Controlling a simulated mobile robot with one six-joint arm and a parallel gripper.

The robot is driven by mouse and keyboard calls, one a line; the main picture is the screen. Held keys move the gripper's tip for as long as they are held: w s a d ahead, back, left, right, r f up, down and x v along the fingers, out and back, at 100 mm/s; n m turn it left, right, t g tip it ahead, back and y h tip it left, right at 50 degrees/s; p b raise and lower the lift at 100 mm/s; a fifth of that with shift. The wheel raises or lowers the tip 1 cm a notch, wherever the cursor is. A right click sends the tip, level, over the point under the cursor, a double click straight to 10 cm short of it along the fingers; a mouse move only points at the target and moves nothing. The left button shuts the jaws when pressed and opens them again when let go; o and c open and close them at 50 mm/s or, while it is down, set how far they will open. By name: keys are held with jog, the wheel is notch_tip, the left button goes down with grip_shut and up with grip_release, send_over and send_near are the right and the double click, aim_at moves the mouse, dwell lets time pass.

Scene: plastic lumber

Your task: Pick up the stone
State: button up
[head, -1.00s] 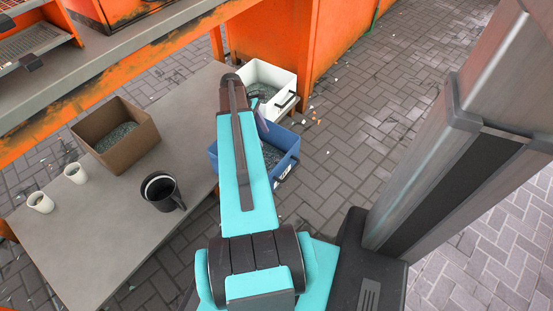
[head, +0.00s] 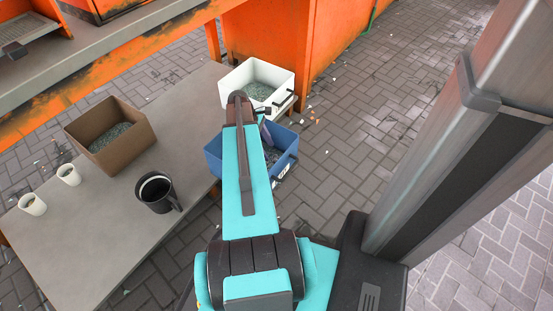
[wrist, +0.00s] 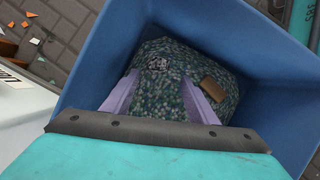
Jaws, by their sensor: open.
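A small grey-white speckled lump (wrist: 157,64), which looks like the stone, lies on green granules (wrist: 150,90) inside the blue bin (wrist: 85,75). My gripper (wrist: 159,80) points down into this bin. Its two lavender fingers are apart, with nothing between them that I can make out. The lump shows just beyond the fingertips, between their lines; the height gap is hard to judge. In the head view my arm hides part of the blue bin (head: 284,165) and most of my gripper, and the stone cannot be seen.
A brown block (wrist: 214,88) lies on the granules right of the lump. The blue bin's walls stand close around my gripper. A white bin (head: 284,82) adjoins it behind. A table at left bears a brown box (head: 133,140), a black mug (head: 157,193) and two white cups.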

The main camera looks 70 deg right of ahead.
aim_at(273, 157)
jog(key=shift+f, duration=0.1)
jog(key=shift+b+x, duration=1.75)
jog(key=shift+x, duration=0.8)
jog(key=shift+s+d, duration=0.15)
jog(key=c, duration=1.2)
jog(key=shift+o, duration=0.2)
notch_tip(273, 157, up, 10)
jog(key=p, duration=0.5)
